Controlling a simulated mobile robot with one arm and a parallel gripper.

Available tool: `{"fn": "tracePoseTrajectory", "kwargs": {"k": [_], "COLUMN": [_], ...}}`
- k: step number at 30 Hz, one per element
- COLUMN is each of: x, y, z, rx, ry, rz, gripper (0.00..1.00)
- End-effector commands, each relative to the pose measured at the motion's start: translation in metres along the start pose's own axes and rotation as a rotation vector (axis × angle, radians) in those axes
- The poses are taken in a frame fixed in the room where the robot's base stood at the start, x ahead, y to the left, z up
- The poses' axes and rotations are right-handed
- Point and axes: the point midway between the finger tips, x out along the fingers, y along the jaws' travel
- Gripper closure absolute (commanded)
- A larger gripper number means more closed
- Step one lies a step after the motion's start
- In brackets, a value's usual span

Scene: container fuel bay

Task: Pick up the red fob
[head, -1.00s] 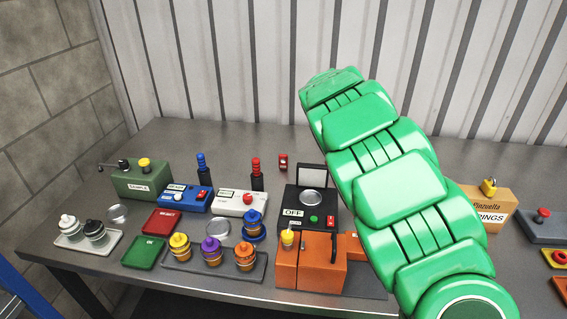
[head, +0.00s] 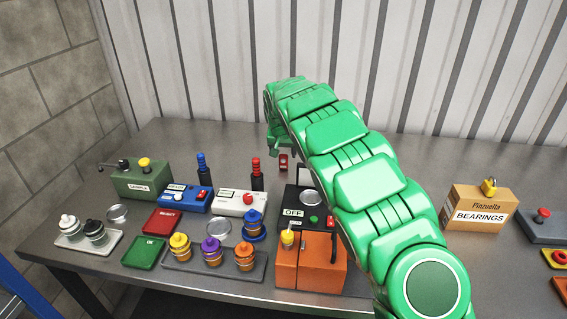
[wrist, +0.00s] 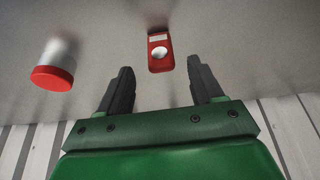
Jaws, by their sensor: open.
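The red fob (head: 283,162) lies on the grey bench towards the back wall, right of the red-topped black post. In the wrist view the red fob (wrist: 160,40) shows a pale label and a round white spot. My gripper (wrist: 159,67) is open and empty, its two dark fingers spread, with the fob in line with the gap, around the fingertips. I cannot tell how high the fingers are above the bench. In the head view my green arm reaches over the bench, its end just above the fob; the fingers are mostly hidden there.
A white cylinder with a red end (wrist: 53,74) stands left of the fob in the wrist view. The red-topped post (head: 257,174), white box (head: 240,204) and black OFF device (head: 293,212) are near the fob. The corrugated wall (head: 200,60) rises behind.

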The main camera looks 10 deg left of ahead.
Motion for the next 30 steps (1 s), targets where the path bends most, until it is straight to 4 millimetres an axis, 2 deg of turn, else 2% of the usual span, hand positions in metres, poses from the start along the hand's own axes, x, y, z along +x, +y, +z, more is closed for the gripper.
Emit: {"fn": "tracePoseTrajectory", "kwargs": {"k": [8,21,30], "x": [0.013,0.054,0.057], "y": [0.000,-0.001,-0.001], "z": [-0.001,-0.001,-0.002], "rx": [-0.001,-0.003,-0.003], "ry": [-0.001,-0.004,-0.002], "rz": [0.001,0.002,0.002], "gripper": [0.34,0.34,0.34]}}
